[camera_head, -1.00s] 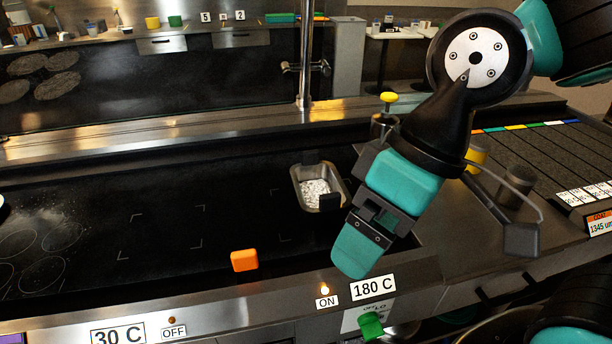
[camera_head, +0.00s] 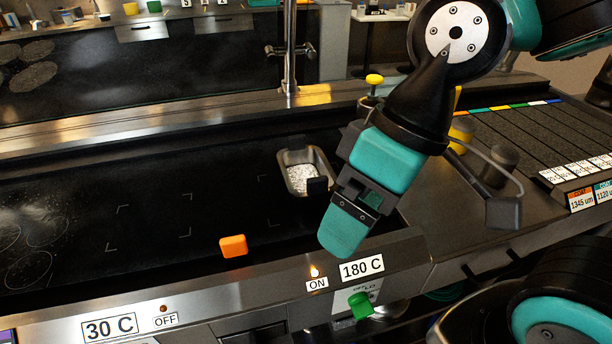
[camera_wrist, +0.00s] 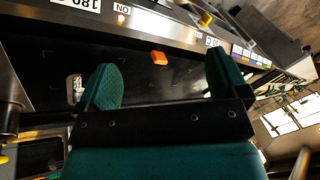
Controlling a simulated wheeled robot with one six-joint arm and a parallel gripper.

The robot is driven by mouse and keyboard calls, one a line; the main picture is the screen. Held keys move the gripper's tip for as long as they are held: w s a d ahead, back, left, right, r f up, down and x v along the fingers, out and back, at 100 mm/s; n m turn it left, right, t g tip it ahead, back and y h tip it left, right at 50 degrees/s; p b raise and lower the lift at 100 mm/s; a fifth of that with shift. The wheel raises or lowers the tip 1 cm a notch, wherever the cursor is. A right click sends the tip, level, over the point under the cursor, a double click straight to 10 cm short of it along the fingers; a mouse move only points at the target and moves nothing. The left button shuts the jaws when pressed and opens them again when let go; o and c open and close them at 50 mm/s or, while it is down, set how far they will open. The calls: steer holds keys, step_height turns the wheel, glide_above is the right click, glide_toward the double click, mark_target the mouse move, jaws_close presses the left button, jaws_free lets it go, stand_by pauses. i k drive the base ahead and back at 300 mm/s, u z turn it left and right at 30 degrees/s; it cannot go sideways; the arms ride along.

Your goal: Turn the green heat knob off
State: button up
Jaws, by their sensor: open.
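The green heat knob (camera_head: 361,305) sits on the front panel of the griddle, below the 180 C label (camera_head: 361,268). The ON label (camera_head: 317,284) beside it has a lit amber lamp (camera_head: 314,271) above it. My gripper (camera_head: 343,240) hangs over the griddle's front edge, above and a little left of the knob, and does not touch it. In the wrist view my gripper (camera_wrist: 163,80) shows two teal fingers wide apart with nothing between them. The green knob is not visible in the wrist view.
An orange block (camera_head: 233,246) lies on the dark griddle plate (camera_head: 150,225), left of my gripper. A metal tub (camera_head: 304,172) with white contents stands behind it. A second panel label reads 30 C (camera_head: 110,327), with an OFF label (camera_head: 165,319). A yellow-topped container (camera_head: 374,80) stands behind my arm.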

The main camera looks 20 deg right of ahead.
mark_target(361, 305)
steer(key=z, duration=1.75)
steer(key=k, duration=1.75)
steer(key=u, duration=0.6)
